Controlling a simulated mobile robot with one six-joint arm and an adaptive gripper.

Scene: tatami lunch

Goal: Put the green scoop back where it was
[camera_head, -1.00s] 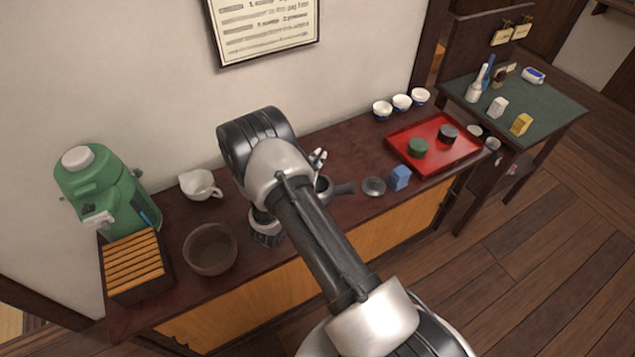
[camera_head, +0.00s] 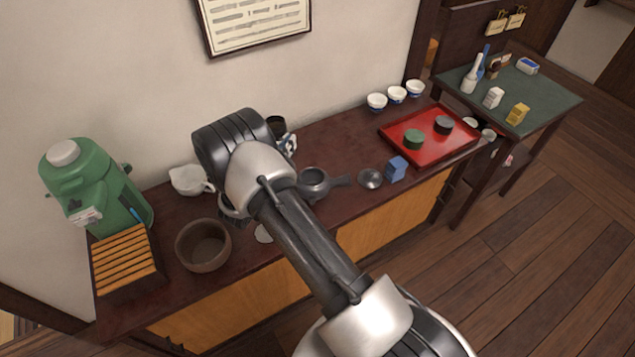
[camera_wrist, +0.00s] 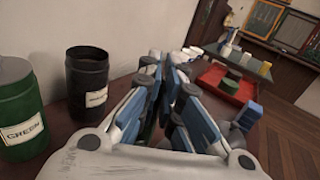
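My gripper (camera_head: 288,146) is above the back of the dark counter, partly behind my own arm. In the wrist view its fingers (camera_wrist: 167,75) stand apart with a gap, and I make out nothing between them. A green canister (camera_wrist: 20,118) with a "GREEN" label stands at the far left of that view. A black canister (camera_wrist: 87,90) with a pale label stands beside it, left of the fingers; it also shows behind my gripper in the head view (camera_head: 276,124). I cannot make out the green scoop in either view; my arm hides part of the counter.
On the counter (camera_head: 345,136) are a brown bowl (camera_head: 203,246), a white spouted bowl (camera_head: 188,180), a dark handled pot (camera_head: 313,181), a blue box (camera_head: 396,168) and a red tray (camera_head: 430,153). A green dispenser (camera_head: 90,175) stands left. A side table (camera_head: 545,95) is at right.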

